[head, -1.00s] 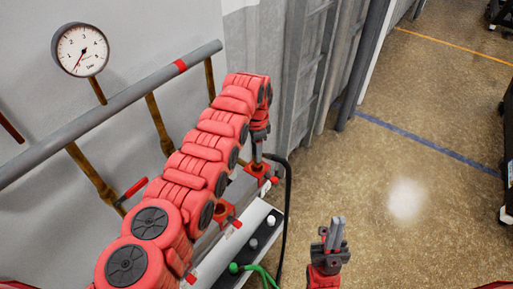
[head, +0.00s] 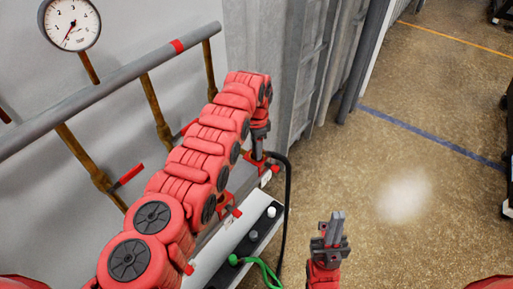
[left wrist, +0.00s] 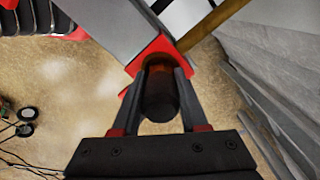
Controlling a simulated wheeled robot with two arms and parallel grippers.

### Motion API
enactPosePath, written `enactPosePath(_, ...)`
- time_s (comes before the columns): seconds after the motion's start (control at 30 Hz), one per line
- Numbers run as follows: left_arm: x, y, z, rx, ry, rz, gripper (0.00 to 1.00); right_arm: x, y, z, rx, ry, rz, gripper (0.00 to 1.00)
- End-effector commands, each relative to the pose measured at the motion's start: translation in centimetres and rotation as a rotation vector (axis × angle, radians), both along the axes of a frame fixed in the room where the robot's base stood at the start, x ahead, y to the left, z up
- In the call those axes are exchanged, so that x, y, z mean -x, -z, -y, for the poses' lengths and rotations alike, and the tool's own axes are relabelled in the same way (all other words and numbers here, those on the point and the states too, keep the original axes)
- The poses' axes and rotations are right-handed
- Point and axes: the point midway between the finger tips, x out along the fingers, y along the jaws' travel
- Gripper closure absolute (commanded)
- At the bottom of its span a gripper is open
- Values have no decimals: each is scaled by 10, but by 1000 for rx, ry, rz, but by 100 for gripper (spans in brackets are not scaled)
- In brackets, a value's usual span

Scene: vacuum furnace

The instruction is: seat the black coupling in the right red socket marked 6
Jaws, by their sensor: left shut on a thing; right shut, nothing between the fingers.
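My left gripper (head: 258,142) points down at the far red socket (head: 257,163) on the wall-side ledge. In the left wrist view its two fingers are closed on the black coupling (left wrist: 160,95), a dark upright cylinder. The coupling's far end overlaps the red socket (left wrist: 148,52); I cannot tell how deep it sits. The mark 6 is not legible. A nearer red socket (head: 228,208) is partly hidden behind my left arm. My right gripper (head: 333,228) is shut and empty, above the floor away from the ledge.
A grey pipe (head: 110,90) with brass branches and a pressure gauge (head: 71,24) runs along the wall.

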Motion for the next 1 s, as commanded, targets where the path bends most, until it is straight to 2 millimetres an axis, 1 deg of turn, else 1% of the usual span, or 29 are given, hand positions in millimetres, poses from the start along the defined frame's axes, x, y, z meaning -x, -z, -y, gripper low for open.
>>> enactPosePath(1.0, 0, 5, 0, 1, 0, 1, 100, 0, 7, 0, 0, 0, 0, 100)
